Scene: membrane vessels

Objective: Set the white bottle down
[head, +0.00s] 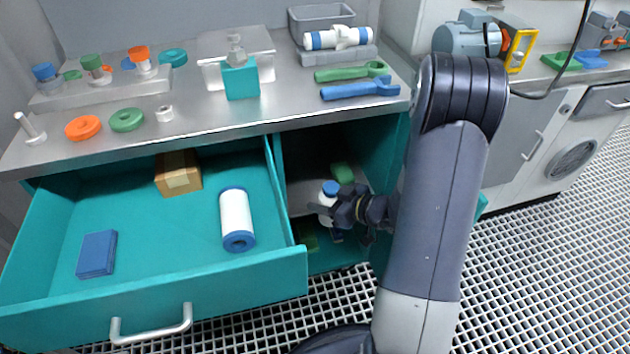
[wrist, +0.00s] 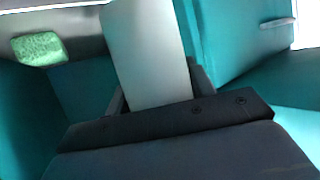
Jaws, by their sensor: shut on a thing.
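The white bottle (head: 326,200) with a blue cap shows in the head view at the open cupboard below the counter, right of the drawer. My gripper (head: 338,210) is shut on it from the right. In the wrist view the white bottle (wrist: 147,50) fills the middle, between the fingers of my gripper (wrist: 158,95). The bottle is upright or nearly so in the head view. Its lower end is partly hidden by my gripper, and I cannot tell whether it touches the shelf.
A green block (head: 342,172) lies on the cupboard shelf behind the bottle; it also shows in the wrist view (wrist: 40,48). The open teal drawer (head: 155,295) on the left holds a white-blue cylinder (head: 236,215), a cardboard box (head: 178,174) and a blue block (head: 97,254).

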